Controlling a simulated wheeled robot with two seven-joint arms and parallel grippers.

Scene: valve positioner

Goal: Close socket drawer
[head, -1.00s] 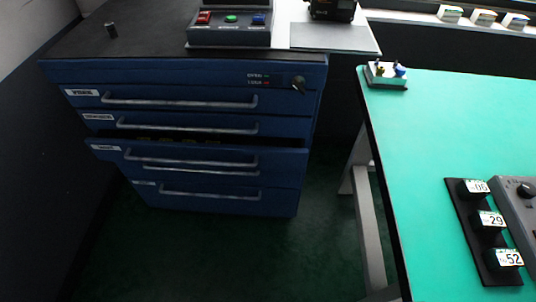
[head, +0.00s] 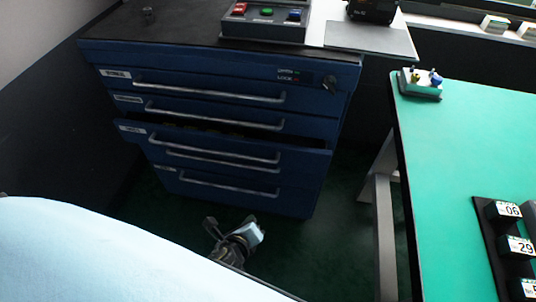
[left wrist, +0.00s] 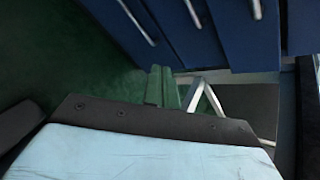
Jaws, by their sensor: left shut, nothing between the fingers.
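A blue drawer cabinet (head: 215,62) stands at the upper left of the head view. Its third drawer (head: 200,143) is pulled out part way, with a dark gap above its front where some contents show dimly; its label is too small to read. The other drawers look shut. My left gripper (head: 243,238) is shut and empty, low in front of the cabinet and apart from it. My right gripper is not in view.
A green-topped table (head: 465,150) stands to the right, with a grey leg (head: 385,240) near the cabinet's right side. A control box with buttons (head: 265,22) sits on the cabinet. The dark green floor before the drawers is clear apart from my arm.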

